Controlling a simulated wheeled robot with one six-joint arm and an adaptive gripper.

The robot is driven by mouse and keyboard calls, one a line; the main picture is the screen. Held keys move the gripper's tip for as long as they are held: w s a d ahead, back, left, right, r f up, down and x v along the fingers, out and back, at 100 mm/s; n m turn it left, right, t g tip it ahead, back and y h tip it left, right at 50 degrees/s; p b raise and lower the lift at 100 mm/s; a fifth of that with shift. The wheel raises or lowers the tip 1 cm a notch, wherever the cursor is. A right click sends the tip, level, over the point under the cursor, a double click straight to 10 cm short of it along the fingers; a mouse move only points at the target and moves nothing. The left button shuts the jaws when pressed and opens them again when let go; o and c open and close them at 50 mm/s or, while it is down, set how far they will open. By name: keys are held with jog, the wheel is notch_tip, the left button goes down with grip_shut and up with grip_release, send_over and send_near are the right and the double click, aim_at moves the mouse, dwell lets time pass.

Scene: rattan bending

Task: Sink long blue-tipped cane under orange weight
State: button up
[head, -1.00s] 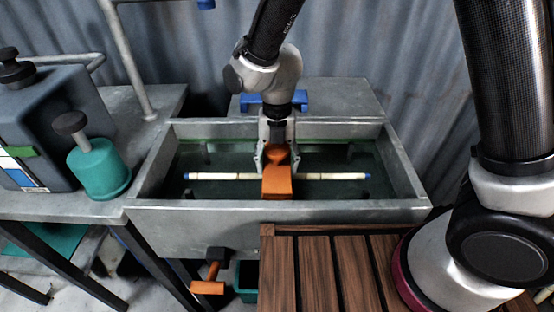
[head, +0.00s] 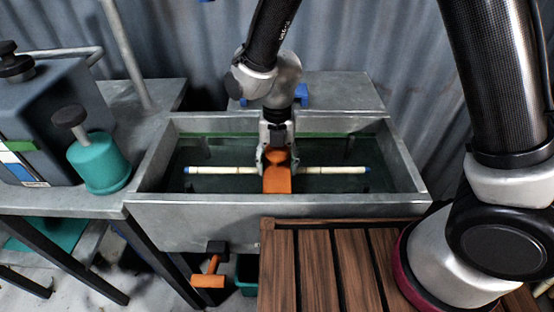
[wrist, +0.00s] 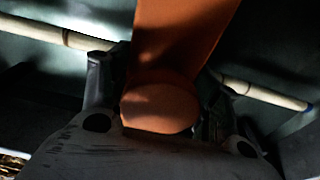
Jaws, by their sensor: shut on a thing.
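The blue-tipped cane (head: 222,170) is a long pale pole lying level across the dark liquid in the grey trough (head: 290,212). It also shows in the wrist view (wrist: 262,92), running behind the orange weight. The orange weight (head: 277,182) has a block body and a rounded knob, and sits across the middle of the cane. My gripper (head: 277,160) is shut on the knob of the orange weight, which also shows in the wrist view (wrist: 160,106). The weight hides the cane's middle, so I cannot tell whether they touch.
A teal weight (head: 99,164) with a dark knob stands on the grey bench at left, beside a dark tank (head: 45,120). A slatted wooden table (head: 335,262) is in front of the trough. An orange-handled valve (head: 209,276) juts out below the trough.

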jog(key=shift+f, duration=2.25)
jog(key=o, duration=1.7)
jog(key=shift+o, duration=0.2)
